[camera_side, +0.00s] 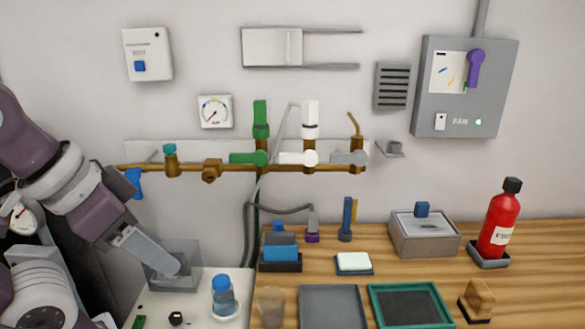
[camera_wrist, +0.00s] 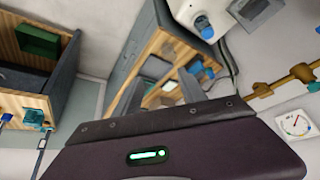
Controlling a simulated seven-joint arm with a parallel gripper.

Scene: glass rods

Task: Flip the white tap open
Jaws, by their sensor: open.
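The white tap (camera_side: 310,157) is on the brass pipe along the wall in the side view. Its white lever lies level, pointing left, and a white upright fitting (camera_side: 310,118) stands above it. A green tap is to its left and a grey tap to its right. My gripper (camera_side: 178,266) is far to the lower left of the white tap, by a clear box, and touches no tap. In the wrist view my gripper (camera_wrist: 165,95) shows two grey fingers apart with nothing held between them. I cannot make out the white tap in the wrist view.
The green tap (camera_side: 250,157) and grey tap (camera_side: 350,158) flank the white one closely. The clear box (camera_side: 190,255) overlaps my gripper in the side view. The wall in front of the taps looks unobstructed.

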